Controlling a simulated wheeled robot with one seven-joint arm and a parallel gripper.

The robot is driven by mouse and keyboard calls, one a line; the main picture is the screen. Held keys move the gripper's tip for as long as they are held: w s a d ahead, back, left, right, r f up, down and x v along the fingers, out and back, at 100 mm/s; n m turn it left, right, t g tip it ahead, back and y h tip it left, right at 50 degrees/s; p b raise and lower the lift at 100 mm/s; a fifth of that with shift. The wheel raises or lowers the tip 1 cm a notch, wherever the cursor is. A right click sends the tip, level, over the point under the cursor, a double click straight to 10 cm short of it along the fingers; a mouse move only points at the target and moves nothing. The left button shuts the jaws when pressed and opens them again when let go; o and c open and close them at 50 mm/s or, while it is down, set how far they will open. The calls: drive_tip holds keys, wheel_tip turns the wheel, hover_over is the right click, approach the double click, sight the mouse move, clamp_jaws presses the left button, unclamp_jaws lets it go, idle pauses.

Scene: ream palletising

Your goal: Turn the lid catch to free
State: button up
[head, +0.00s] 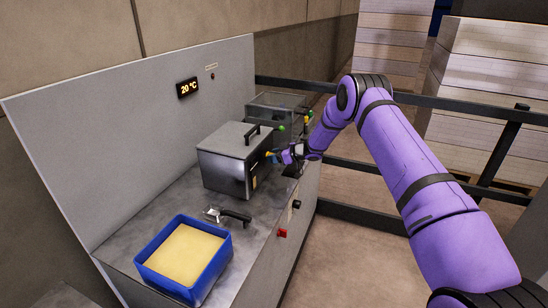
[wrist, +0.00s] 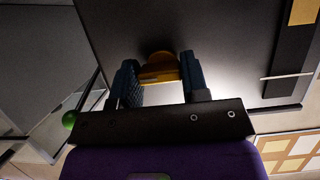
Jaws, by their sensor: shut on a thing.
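The grey metal box (head: 226,168) stands on the bench, with its lid (head: 228,136) down and a black handle on top. The orange-yellow lid catch (wrist: 160,70) sits on the box's dark wall, and a bit of it shows in the head view (head: 268,154). My gripper (wrist: 160,82) has its two blue fingers on either side of the catch, shut on it. In the head view my gripper (head: 277,157) reaches the box's right side from the right. The fingers partly hide the catch, and I cannot tell its turn setting.
A clear-sided box (head: 272,110) with a green knob (head: 282,128) stands behind. A blue tray (head: 152,265) of pale yellow stuff and a dark-handled metal tool (head: 232,215) lie in front. A black rail (head: 350,213) and stacked reams (head: 480,80) are beyond the bench at the right.

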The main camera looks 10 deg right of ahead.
drive_tip(key=shift+d, duration=0.1)
idle(0.3)
drive_tip(key=o, duration=0.9)
drive_tip(key=v, duration=1)
drive_tip(key=shift+s+d+r, duration=0.15)
drive_tip(key=shift+d+r, duration=0.05)
drive_tip(key=shift+d, duration=0.1)
